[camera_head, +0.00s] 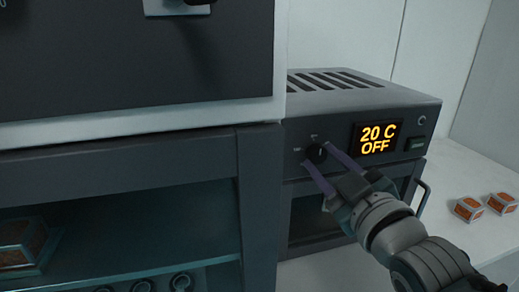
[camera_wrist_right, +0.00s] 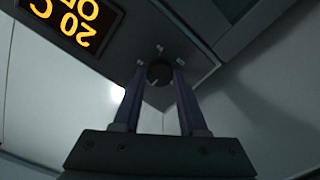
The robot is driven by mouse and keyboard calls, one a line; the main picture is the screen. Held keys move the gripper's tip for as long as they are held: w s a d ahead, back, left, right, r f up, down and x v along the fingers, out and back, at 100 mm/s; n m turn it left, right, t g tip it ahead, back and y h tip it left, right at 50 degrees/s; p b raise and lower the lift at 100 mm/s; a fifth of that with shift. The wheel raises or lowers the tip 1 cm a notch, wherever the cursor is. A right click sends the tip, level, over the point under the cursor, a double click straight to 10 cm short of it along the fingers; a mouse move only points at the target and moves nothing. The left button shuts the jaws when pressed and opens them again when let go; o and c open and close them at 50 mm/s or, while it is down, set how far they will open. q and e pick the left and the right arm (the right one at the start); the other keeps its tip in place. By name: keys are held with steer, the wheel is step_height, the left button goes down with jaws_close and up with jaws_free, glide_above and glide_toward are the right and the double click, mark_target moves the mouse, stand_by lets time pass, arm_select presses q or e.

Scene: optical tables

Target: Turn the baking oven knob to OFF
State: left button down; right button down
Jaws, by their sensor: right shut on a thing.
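The baking oven (camera_head: 360,100) is a dark grey box with a vented top. Its display (camera_head: 376,138) reads "20 C OFF" in orange; part of it also shows in the right wrist view (camera_wrist_right: 75,22). The round black knob (camera_head: 316,152) sits on the front panel, left of the display. My right gripper (camera_head: 322,158) reaches in from the lower right, its two purple fingers shut on the knob. In the right wrist view the knob (camera_wrist_right: 159,73) sits between the fingertips. My left gripper is not in view.
A large dark cabinet with a white edge (camera_head: 200,117) stands close on the left, above a dark shelf frame (camera_head: 258,200). The oven's door handle (camera_head: 423,196) is right of my wrist. Small orange-topped boxes (camera_head: 468,209) lie on the white table at right.

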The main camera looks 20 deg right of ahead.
stand_by(0.3)
steer(key=shift+c, duration=2.2)
jaws_free()
steer(key=s, duration=1)
steer(key=shift+a, duration=0.25)
steer(key=shift+f, duration=0.1)
